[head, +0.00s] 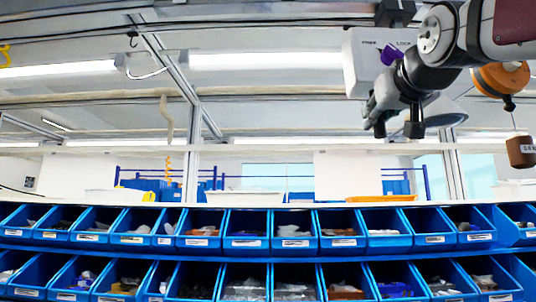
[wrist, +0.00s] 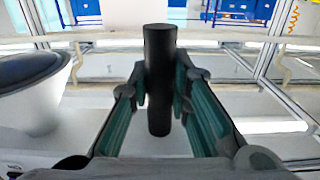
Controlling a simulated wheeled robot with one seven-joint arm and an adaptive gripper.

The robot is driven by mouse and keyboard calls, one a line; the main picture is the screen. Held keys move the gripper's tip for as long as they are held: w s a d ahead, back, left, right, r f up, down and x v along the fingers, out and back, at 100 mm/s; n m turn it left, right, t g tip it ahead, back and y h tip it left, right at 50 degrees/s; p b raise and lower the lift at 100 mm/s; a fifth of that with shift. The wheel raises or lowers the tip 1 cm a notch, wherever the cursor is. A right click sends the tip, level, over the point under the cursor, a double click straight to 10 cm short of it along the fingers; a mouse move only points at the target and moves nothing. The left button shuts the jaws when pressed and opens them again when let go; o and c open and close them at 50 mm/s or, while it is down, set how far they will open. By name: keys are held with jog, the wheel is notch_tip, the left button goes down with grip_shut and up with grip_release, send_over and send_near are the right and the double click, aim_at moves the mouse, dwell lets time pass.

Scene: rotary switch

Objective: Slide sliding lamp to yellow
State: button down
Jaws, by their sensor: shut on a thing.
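In the wrist view a dark upright cylinder (wrist: 160,45), like a handle, stands between the teal-padded fingers of my gripper (wrist: 160,90), which is shut on it. A pale cone-shaped body with a dark round top (wrist: 35,95), perhaps the lamp's shade, is at the left, apart from the fingers. In the head view my gripper (head: 397,122) is at the upper right, pointing down, in front of a grey shade (head: 442,112). The held cylinder is not clear there. I see no yellow mark that I can tie to the lamp.
A white box (head: 362,65) marked FREE and LOCK, with a purple knob (head: 391,54), is behind my arm. An orange disc (head: 502,76) and a hanging brown block (head: 520,151) are at the right. Rows of blue bins (head: 290,232) fill the lower part.

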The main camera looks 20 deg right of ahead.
jog(key=shift+s+d, duration=0.15)
jog(key=shift+d, duration=0.15)
jog(key=c, duration=1.5)
grip_release()
jog(key=shift+d, duration=0.1)
jog(key=shift+o, duration=0.2)
jog(key=shift+s+a, duration=0.15)
jog(key=shift+a, duration=0.05)
jog(key=v, duration=1.1)
jog(key=shift+s, duration=0.3)
jog(key=shift+a, duration=0.1)
